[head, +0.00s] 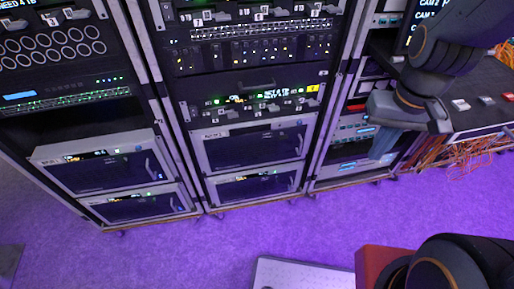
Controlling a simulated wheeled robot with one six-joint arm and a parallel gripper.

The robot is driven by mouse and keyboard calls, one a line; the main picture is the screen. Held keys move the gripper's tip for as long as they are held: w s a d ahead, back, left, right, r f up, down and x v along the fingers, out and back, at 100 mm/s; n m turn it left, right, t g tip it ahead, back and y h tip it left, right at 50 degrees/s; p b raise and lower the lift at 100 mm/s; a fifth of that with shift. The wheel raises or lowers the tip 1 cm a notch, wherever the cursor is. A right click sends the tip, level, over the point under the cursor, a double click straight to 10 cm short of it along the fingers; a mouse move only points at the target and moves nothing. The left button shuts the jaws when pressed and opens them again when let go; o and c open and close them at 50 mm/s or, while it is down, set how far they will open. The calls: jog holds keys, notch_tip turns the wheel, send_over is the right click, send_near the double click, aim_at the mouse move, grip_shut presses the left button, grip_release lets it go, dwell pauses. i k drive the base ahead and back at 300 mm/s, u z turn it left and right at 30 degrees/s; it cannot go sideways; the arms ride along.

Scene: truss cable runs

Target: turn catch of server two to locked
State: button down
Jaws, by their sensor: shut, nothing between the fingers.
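Several rack cabinets stand side by side. The middle rack (174,118) holds dark units with small catches and number tags along its top row (262,14). Below it is a unit with small yellow lights (257,50), then a unit with a green-lit display (262,101). The tags are too small to tell which unit is server two or how its catch is turned. My gripper (384,142) hangs at the right, in front of the right rack's lower part. It is shut and empty, apart from the middle rack, and hides part of the units behind it.
Two framed units (253,146) fill the bottom of the middle rack. The left rack (105,170) has similar ones. A desk panel (475,104) with orange cables (470,152) is at the right. A pale board (305,272) lies low in front. The purple floor (200,245) is mostly clear.

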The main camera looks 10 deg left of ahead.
aim_at(283, 137)
jog(key=u, duration=0.95)
jog(key=k, duration=0.8)
jog(key=z, duration=0.75)
